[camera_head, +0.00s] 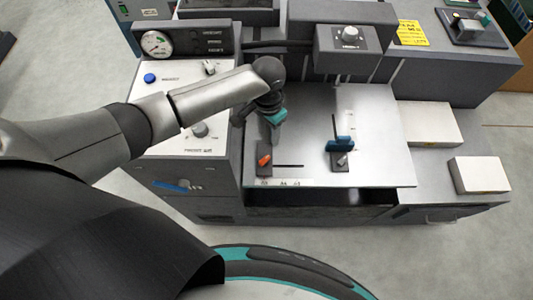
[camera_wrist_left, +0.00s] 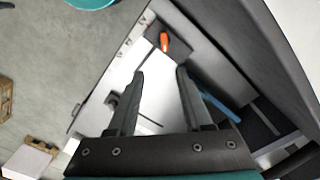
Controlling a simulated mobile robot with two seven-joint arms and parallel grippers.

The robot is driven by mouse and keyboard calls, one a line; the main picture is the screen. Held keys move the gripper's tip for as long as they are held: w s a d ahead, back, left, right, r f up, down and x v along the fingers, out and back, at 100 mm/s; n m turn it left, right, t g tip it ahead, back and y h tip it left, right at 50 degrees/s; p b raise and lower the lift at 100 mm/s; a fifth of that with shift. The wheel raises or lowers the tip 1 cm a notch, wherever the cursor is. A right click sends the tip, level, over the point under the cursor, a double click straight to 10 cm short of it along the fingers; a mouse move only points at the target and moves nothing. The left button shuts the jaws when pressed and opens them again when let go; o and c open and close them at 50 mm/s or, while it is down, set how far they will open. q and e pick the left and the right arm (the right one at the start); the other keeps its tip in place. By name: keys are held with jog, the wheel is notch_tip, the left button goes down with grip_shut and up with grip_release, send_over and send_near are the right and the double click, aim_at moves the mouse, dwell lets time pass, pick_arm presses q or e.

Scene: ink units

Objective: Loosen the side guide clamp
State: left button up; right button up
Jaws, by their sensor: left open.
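The side guide (camera_head: 341,143) is a blue upright piece on a dark base on the silver feed table, right of my left gripper in the head view. A small grey clamp knob (camera_head: 342,160) sits at its front. My left gripper (camera_head: 273,138) points down over the left part of the table, apart from the clamp. In the left wrist view its fingers (camera_wrist_left: 160,74) are spread with nothing between them. My right gripper is not in view.
An orange lever (camera_head: 264,160) on a dark base stands just in front of my left gripper. The white control panel (camera_head: 165,110) with knobs and a gauge (camera_head: 156,43) is at the left. Pale blocks (camera_head: 428,123) lie at the right. The table between lever and guide is clear.

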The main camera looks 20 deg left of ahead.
pick_arm(q)
jog(key=b, duration=0.6)
send_near(266, 157)
notch_tip(266, 157, down, 8)
jog(key=shift+d+f, duration=0.2)
jog(key=shift+f, duration=0.05)
grip_shut()
dwell(0.3)
